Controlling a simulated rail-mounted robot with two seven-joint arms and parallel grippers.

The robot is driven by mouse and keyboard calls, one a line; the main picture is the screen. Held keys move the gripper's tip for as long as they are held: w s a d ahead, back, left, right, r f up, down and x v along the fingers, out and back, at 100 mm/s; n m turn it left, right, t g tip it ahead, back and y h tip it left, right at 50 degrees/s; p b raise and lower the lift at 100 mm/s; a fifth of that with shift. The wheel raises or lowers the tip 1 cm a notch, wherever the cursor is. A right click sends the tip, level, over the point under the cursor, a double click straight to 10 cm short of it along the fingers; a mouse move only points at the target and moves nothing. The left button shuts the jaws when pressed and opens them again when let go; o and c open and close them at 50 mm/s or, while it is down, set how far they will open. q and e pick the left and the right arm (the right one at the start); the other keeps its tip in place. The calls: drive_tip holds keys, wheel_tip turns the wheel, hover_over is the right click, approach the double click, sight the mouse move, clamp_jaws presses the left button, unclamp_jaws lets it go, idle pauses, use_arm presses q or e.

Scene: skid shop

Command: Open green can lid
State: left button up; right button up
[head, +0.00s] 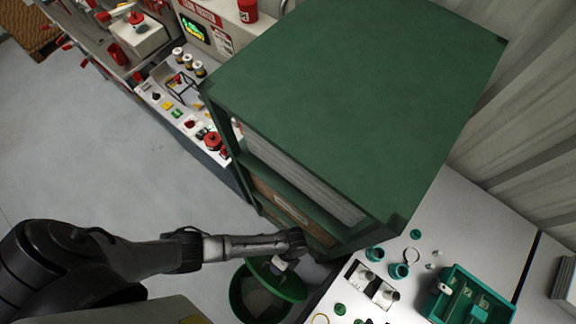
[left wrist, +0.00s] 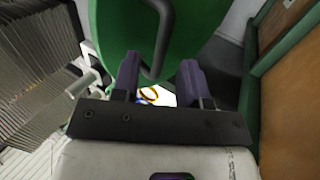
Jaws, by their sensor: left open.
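The green can (head: 236,297) stands on the floor at the bottom middle of the head view. Its green lid (head: 291,288) appears tilted, with a greyish interior showing beside it. In the left wrist view the green lid (left wrist: 205,30) fills the top middle, with a dark bar handle (left wrist: 166,45) on it. My left gripper (left wrist: 160,78) is open, its two purple fingers pointing at the lid. The handle's lower end lies between the fingertips in the picture; contact cannot be told. In the head view my left gripper (head: 281,264) is over the can, partly hidden by its wrist. My right gripper is not in view.
A large green cabinet (head: 350,90) stands right behind the can. A white worktop (head: 440,215) with teal parts and a teal tray (head: 470,298) lies to the right. A control panel bench (head: 185,110) is at upper left. The grey floor (head: 90,150) at left is clear.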

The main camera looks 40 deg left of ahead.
use_arm(q)
drive_tip(key=v, duration=1.1)
